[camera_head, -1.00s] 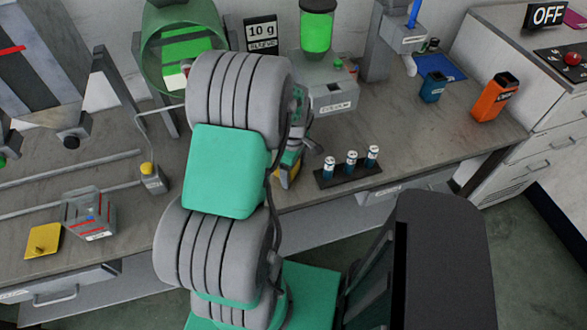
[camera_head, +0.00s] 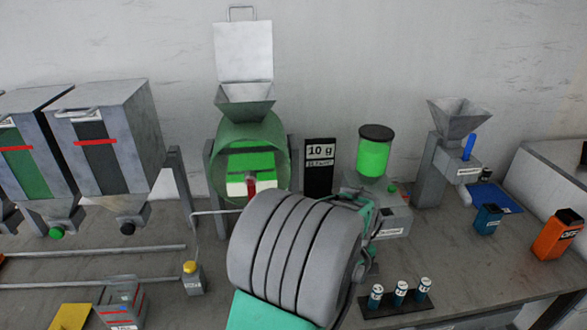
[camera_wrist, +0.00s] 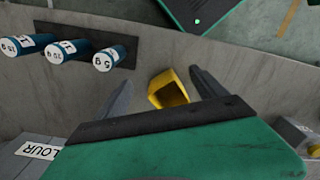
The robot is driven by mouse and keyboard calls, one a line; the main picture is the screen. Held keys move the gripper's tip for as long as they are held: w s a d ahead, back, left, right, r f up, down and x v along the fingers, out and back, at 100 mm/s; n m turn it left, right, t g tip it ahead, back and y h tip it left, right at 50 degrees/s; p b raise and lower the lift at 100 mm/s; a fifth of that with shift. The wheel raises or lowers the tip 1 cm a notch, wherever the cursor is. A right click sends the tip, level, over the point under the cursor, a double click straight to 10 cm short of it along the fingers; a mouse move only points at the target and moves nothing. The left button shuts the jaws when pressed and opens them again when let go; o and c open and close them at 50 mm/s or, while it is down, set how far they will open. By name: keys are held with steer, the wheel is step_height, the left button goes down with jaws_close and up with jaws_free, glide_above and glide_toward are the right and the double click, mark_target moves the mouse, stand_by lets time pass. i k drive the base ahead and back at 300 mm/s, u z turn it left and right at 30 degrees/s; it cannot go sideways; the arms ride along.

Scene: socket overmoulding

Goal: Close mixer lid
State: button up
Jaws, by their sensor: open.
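The mixer is a translucent green drum (camera_head: 237,135) in the head view, with a grey hopper (camera_head: 246,93) on top. Its pale square lid (camera_head: 243,52) stands upright and open behind the hopper, with a wire handle at its top edge. My gripper (camera_wrist: 160,76) is open in the wrist view, above the bench front. A yellow hollow piece (camera_wrist: 170,88) shows between the spread fingers, not clamped. In the head view my arm hides most of the gripper, which is in front of the mixer and well below the lid.
A green-filled dispenser (camera_head: 374,150) and a "10 g" sign (camera_head: 319,165) stand right of the mixer. Grey bins (camera_head: 105,140) are at left. The wall above the machines is clear.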

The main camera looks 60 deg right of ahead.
mark_target(243, 50)
steer(key=z, duration=1.6)
